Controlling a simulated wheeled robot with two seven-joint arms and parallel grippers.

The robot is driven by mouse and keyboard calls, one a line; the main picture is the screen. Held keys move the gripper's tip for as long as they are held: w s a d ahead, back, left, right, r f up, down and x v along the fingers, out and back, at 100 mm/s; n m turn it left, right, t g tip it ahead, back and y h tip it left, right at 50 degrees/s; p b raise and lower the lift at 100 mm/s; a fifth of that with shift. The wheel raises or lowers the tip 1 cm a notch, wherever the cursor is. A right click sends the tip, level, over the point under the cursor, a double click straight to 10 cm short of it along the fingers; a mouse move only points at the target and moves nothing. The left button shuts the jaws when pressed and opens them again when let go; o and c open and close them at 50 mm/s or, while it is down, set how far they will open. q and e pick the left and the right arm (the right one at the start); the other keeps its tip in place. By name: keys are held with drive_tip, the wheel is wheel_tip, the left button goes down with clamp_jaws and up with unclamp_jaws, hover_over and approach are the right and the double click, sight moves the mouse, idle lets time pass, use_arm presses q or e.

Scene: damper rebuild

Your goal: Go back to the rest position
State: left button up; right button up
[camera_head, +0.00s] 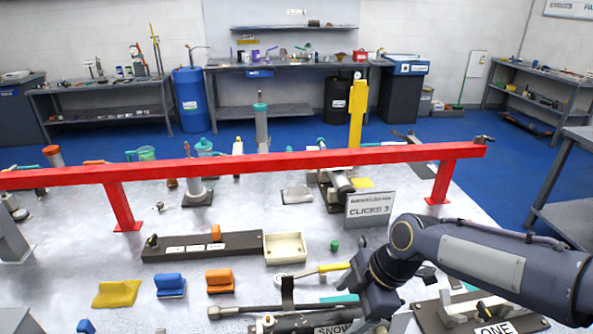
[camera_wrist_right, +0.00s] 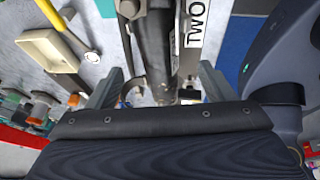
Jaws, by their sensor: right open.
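My right arm comes in from the right in the head view. Its gripper (camera_head: 376,296) points down over the near right part of the bench, with its fingertips largely hidden. In the right wrist view the jaws (camera_wrist_right: 162,82) stand apart on either side of a dark cylinder (camera_wrist_right: 154,45). I cannot tell whether they touch it. My left gripper is not in view.
A red rail (camera_head: 250,164) on legs spans the bench. A cream tray (camera_head: 285,249), a yellow-handled tool (camera_head: 325,270), orange (camera_head: 219,281) and blue (camera_head: 171,286) blocks and a yellow cloth (camera_head: 117,293) lie nearby. A sign (camera_head: 369,205) stands behind my arm.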

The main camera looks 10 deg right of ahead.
drive_tip(key=s+d+m+t, duration=0.2)
drive_tip(key=s+d+m, duration=0.1)
drive_tip(key=s+m, duration=0.4)
drive_tip(key=s+d+r+m+t, duration=0.1)
drive_tip(key=s+d+m+t, duration=0.1)
drive_tip(key=s+m, duration=0.6)
drive_tip(key=shift+d+r+m+h, duration=0.15)
drive_tip(key=shift+d+m+h, duration=0.3)
drive_tip(key=shift+m, duration=2.15)
